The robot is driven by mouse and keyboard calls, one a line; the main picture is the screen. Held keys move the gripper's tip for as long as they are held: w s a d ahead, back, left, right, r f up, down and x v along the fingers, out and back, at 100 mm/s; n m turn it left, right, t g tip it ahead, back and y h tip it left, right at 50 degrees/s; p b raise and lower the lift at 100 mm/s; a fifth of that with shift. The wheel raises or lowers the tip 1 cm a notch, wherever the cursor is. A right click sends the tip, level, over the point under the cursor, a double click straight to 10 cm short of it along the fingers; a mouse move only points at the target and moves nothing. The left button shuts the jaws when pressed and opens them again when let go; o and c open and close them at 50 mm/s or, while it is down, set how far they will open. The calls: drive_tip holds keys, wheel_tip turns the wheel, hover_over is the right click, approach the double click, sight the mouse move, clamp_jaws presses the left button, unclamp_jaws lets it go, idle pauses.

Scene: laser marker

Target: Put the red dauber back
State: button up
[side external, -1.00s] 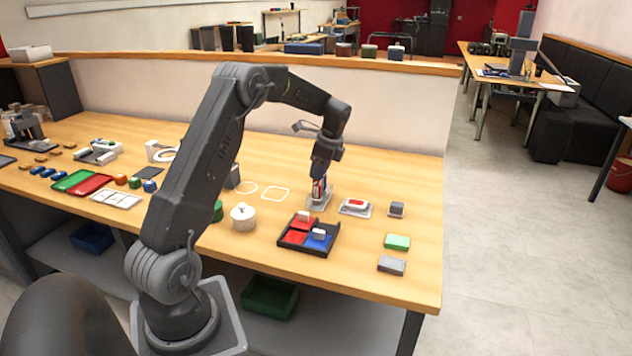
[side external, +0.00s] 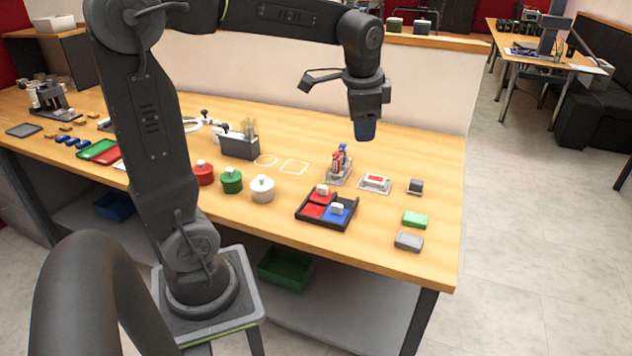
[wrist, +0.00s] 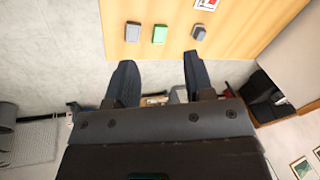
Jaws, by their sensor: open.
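An upright red piece (side external: 336,164), which I take to be the red dauber, stands in a small clear stand (side external: 338,177) beside a blue piece (side external: 343,152). The stand is not visible in the wrist view.
A black tray (side external: 313,222) with red and blue sections holding white-topped pieces lies in front of the stand. A red-and-white pad (side external: 375,181), a green block (side external: 415,219) and a grey block (side external: 408,242) lie to the right. Lidded pots, including a white one (side external: 262,189), stand left.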

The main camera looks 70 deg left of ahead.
drive_tip(key=s+d+f+n+t+h, duration=0.2)
drive_tip(key=s+d+f+n+t, duration=0.1)
drive_tip(key=s+d, duration=0.9)
drive_tip(key=s+n, duration=0.1)
drive_tip(key=s, duration=0.1)
drive_tip(key=shift+s, duration=0.35)
